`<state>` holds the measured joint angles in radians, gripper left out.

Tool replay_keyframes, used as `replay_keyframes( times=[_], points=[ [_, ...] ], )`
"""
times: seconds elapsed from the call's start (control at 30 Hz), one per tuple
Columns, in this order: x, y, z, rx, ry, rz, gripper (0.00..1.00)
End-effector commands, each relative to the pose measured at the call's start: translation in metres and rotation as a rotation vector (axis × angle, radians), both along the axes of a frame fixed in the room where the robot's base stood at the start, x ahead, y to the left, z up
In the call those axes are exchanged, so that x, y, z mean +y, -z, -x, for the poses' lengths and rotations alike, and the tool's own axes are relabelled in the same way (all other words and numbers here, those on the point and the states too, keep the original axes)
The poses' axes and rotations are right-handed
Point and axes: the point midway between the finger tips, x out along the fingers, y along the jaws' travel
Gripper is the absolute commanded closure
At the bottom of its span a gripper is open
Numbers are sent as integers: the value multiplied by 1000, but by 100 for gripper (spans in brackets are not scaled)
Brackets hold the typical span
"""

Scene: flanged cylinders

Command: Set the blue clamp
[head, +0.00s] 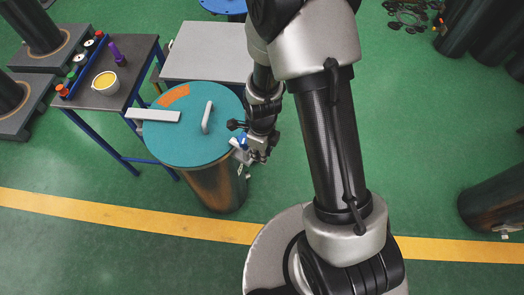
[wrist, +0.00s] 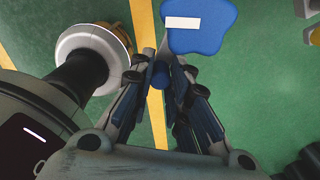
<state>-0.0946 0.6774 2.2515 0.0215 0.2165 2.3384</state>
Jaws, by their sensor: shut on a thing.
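My gripper (head: 246,150) is at the right rim of a rusty drum (head: 216,188) with a teal lid (head: 178,142). It is shut on the blue clamp (head: 240,143), which shows as a small blue and silver piece at the lid's edge. In the wrist view a blue rounded part of the clamp (wrist: 160,75) sits between the fingertips (wrist: 164,88). My gripper hides much of the clamp, so I cannot tell whether it touches the rim.
The lid has a grey handle (head: 207,117) and a pale bar (head: 153,115) across its left edge. A workbench (head: 104,98) with a yellow-filled cup (head: 106,83) stands left. A grey-topped table (head: 208,52) is behind. Another drum (head: 492,205) stands far right.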

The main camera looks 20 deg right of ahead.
Motion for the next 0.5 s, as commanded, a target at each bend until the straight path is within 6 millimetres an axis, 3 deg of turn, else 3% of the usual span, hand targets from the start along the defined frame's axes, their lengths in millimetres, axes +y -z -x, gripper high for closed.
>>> replay_keyframes(
  times=[0.07, 0.1, 0.4, 0.5],
  points=[
    [0, 0, 1, 1, 1, 0, 100],
    [0, 0, 1, 1, 1, 0, 82],
    [0, 0, 0, 1, -1, 0, 62],
    [0, 0, 0, 1, -1, 0, 62]
  ],
)
